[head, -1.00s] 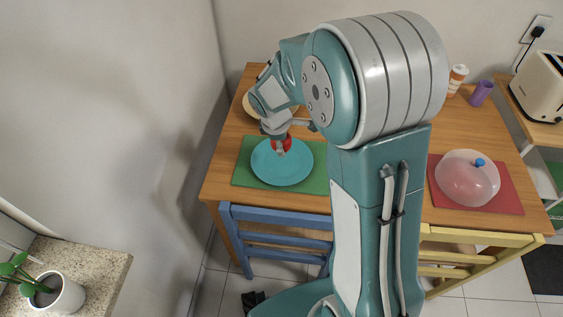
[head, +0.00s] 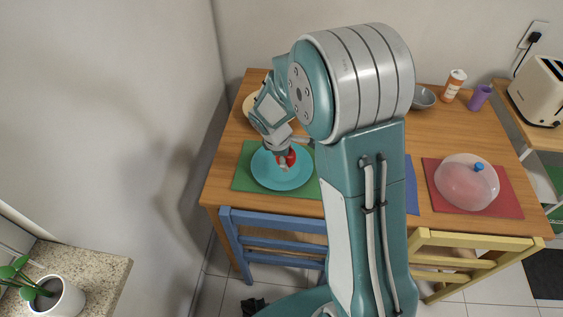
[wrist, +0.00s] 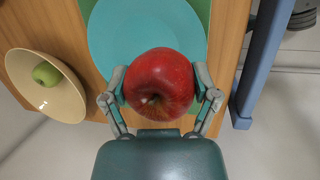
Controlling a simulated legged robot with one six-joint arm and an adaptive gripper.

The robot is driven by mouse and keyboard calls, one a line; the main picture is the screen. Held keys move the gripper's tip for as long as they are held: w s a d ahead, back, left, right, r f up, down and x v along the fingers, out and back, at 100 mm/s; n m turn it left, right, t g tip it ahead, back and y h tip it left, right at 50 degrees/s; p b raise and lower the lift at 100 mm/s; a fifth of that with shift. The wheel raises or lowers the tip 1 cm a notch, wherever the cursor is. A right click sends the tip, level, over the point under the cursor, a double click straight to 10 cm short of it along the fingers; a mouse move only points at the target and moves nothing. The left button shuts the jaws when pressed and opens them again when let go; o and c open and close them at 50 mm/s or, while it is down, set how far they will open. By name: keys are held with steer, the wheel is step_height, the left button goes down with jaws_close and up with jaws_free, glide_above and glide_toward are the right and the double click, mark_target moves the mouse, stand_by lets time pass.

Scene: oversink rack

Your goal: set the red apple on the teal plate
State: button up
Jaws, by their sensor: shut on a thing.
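The red apple (wrist: 160,82) is held between the two fingers of my gripper (wrist: 161,92) in the wrist view. In the head view the apple (head: 288,158) shows small and partly hidden by my gripper (head: 284,160), over the teal plate. The teal plate (head: 283,180) lies on a green placemat; in the wrist view the plate (wrist: 130,30) is beyond the apple. The plate looks empty. I cannot tell whether the apple touches the plate.
A cream bowl (wrist: 68,102) with a green apple (wrist: 47,74) is beside the plate. A pink dome cover (head: 467,182) sits on a red placemat (head: 507,202) at right. A grey bowl (head: 424,97), an orange-white bottle (head: 454,84) and a purple cup (head: 480,96) stand behind. Chairs line the front edge.

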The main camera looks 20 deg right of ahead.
steer(key=w+f, duration=0.5)
steer(key=f, duration=0.1)
steer(key=shift+w+f, duration=0.25)
steer(key=shift+w, duration=0.15)
steer(key=shift+f, duration=1.45)
steer(key=shift+f, duration=0.15)
steer(key=o, duration=1)
